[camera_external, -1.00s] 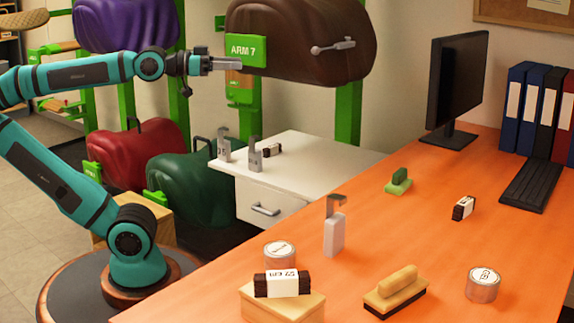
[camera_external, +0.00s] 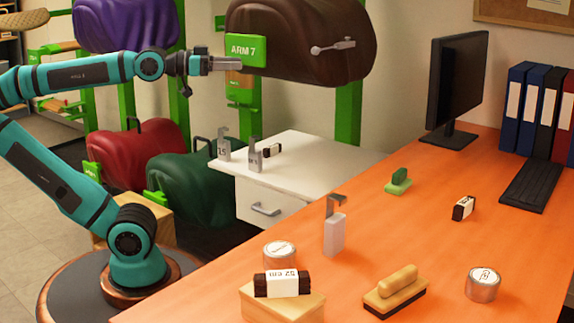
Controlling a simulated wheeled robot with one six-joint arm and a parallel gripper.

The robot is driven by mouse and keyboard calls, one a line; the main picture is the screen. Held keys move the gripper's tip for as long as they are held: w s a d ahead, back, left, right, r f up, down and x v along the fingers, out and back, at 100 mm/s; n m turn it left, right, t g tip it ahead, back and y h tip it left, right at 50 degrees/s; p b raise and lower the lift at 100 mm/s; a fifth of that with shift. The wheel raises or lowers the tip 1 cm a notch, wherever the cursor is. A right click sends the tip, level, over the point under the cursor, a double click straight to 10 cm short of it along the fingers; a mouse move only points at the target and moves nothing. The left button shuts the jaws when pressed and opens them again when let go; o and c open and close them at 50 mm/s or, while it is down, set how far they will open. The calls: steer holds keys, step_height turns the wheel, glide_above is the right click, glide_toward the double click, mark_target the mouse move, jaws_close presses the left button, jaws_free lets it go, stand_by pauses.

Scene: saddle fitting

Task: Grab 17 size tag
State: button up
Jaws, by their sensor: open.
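Several grey hooked tags are in view. Two of them stand upright on the white cabinet, a left one (camera_external: 224,151) and a right one (camera_external: 255,157). A third grey hooked tag (camera_external: 334,228) stands upright on the orange desk. Their markings are too small to read, so I cannot tell which is the 17 size tag. My gripper (camera_external: 238,64) is open and empty. It is in front of the brown saddle, by the green ARM 7 sign (camera_external: 245,50), up above the white cabinet and apart from all the tags.
The orange desk (camera_external: 440,240) holds a banded block (camera_external: 282,283) on a wooden block, a brush (camera_external: 396,290), tins and a monitor (camera_external: 457,85). The cabinet's right side is clear.

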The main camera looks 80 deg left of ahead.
steer(key=n+g, duration=0.9)
steer(key=g, duration=0.8)
glide_above(336, 196)
step_height(336, 196, down, 8)
steer(key=f, duration=0.1)
step_height(336, 196, down, 17)
steer(key=shift+r, duration=0.2)
jaws_close()
